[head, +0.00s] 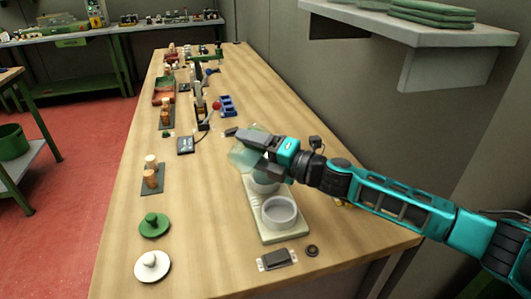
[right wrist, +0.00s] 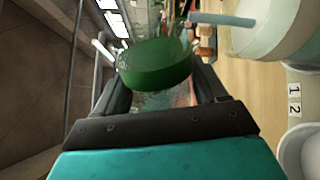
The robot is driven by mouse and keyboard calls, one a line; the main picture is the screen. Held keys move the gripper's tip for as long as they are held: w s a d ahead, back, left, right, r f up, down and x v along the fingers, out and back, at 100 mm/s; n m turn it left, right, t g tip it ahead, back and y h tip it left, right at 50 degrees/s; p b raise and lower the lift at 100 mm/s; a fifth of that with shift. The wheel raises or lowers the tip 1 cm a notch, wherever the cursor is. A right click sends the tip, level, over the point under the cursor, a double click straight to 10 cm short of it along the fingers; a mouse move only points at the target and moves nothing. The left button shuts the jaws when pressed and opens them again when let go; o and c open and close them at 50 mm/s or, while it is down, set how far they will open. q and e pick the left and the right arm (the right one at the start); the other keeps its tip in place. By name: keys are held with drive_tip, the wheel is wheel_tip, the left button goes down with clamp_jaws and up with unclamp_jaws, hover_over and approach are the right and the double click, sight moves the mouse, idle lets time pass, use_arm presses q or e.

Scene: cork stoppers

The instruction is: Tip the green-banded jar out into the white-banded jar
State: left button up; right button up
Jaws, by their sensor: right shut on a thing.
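My right gripper (head: 262,146) is shut on the green-banded jar (head: 243,158), a clear greenish jar held above the far end of a pale tray (head: 256,207). Its green band (right wrist: 155,65) shows between my fingers in the right wrist view, and the jar looks tilted. A clear jar with a pale band (head: 280,212) stands upright at the tray's near end. Another clear jar (head: 264,187) stands behind it, partly hidden under my gripper. I cannot tell for sure which is the white-banded one. The held jar's contents are unclear. My left gripper is out of view.
A green knobbed lid (head: 154,226) and a white knobbed lid (head: 152,266) lie at the left. Corks (head: 151,172) stand on a dark mat. A black box (head: 277,259) and a small dark ring (head: 312,251) lie in front. A wall shelf (head: 420,35) overhangs the right.

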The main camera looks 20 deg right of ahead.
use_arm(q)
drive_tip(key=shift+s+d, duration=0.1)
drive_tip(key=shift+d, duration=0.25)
use_arm(e)
drive_tip(key=shift+w+d+r+m, duration=0.25)
drive_tip(key=shift+r+m, duration=0.05)
drive_tip(key=shift+m, duration=0.2)
idle(0.4)
